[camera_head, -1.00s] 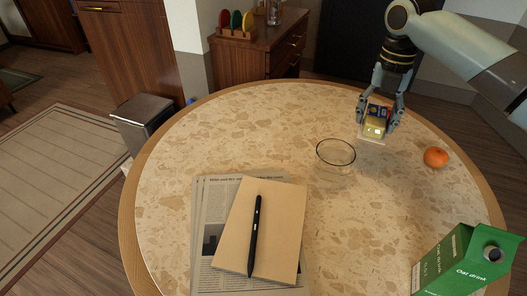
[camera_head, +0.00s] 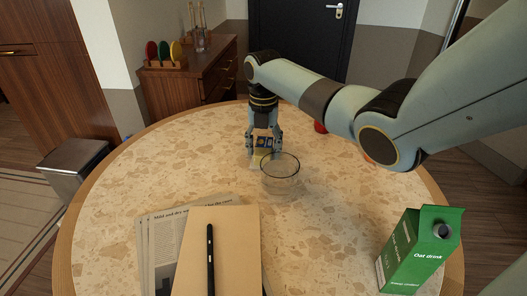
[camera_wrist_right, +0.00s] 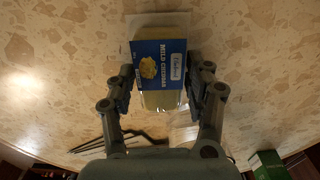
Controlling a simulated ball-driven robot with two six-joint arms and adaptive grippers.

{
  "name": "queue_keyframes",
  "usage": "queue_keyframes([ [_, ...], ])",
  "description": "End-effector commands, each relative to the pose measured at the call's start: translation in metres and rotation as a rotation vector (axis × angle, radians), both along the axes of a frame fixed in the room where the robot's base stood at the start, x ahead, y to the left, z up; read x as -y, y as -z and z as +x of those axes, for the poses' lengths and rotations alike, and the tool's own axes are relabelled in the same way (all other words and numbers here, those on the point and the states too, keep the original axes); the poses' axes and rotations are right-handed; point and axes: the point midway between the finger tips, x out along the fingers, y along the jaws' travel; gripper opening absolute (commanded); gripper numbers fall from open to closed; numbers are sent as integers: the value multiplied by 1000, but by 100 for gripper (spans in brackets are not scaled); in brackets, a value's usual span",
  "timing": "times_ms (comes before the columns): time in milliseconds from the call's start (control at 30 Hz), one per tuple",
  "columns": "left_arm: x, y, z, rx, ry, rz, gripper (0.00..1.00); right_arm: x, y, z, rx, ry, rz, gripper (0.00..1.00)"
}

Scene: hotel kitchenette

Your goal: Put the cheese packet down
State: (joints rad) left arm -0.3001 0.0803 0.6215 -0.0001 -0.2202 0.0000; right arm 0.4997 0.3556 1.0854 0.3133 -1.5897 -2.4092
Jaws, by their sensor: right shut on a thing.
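The cheese packet (camera_head: 263,143) is a blue and yellow packet with a clear edge, labelled mild cheddar in the right wrist view (camera_wrist_right: 160,72). My right gripper (camera_head: 265,147) is shut on it, one finger on each side, pointing down over the far part of the round table (camera_head: 200,140). The packet is just behind the glass bowl (camera_head: 281,176), whose rim overlaps its lower right part. I cannot tell whether the packet's lower edge touches the table. My left gripper is not in view.
A green oat drink carton (camera_head: 417,250) stands at the right. A notebook (camera_head: 235,250) with a black pen (camera_head: 210,258) lies on newspapers (camera_head: 160,240) at the front. The table's left side is clear.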

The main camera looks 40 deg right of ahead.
Motion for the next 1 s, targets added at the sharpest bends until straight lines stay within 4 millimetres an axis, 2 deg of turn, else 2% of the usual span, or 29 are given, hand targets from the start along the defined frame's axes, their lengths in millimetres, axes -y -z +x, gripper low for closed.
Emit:
queue_keyframes([
  [100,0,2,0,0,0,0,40,0,8,1,3,0,0,4],
  [433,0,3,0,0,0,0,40,0,11,1,3,0,0,4],
  [467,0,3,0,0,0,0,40,0,11,0,3,0,0,55],
  [600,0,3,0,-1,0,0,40,0,11,0,2,0,0,73],
  [633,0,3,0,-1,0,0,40,0,11,0,1,0,0,76],
  [867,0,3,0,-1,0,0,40,0,10,0,1,0,0,76],
  [1000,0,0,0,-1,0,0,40,1,1,0,3,0,0,76],
])
